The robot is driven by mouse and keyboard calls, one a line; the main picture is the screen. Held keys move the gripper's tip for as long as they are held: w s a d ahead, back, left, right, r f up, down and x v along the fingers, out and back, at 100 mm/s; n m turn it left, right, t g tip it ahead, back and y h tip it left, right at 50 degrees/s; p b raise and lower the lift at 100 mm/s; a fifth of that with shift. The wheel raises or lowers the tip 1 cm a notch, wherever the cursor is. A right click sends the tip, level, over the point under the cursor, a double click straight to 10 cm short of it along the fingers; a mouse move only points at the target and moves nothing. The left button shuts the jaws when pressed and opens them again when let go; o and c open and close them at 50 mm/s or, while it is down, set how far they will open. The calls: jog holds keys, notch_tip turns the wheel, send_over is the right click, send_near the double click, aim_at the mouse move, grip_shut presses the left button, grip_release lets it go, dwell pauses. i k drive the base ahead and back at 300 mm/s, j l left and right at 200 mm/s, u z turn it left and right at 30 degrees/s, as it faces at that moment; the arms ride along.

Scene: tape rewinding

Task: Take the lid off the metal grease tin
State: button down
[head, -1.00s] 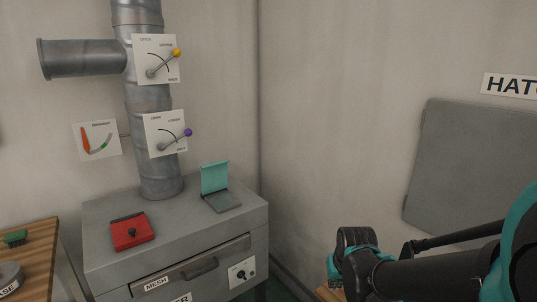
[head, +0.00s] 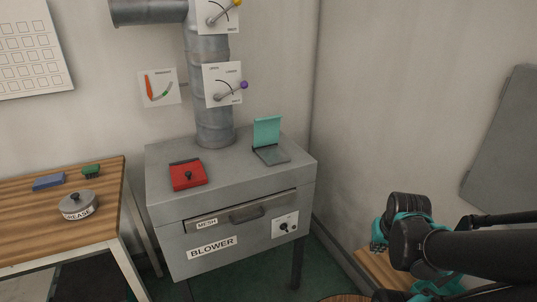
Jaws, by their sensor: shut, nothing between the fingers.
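The grease tin (head: 77,206) is a round, low grey metal tin with a white label reading "GREASE". It stands upright on the wooden table at the left in the head view. Its lid (head: 75,198) has a small dark knob on top and sits on the tin. My arm (head: 470,254), black with teal parts, is at the lower right, far from the tin. I cannot make out gripper fingers on the visible part of the arm.
The wooden table (head: 30,222) also holds a blue block (head: 48,182) and a green brush (head: 91,171). A grey blower cabinet (head: 212,245) stands right of it, with a red box (head: 188,174) and an open teal-lidded case (head: 272,155) on top. A pipe (head: 212,105) rises behind.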

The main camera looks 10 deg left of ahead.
aim_at(77, 200)
jog(key=u, duration=2.2)
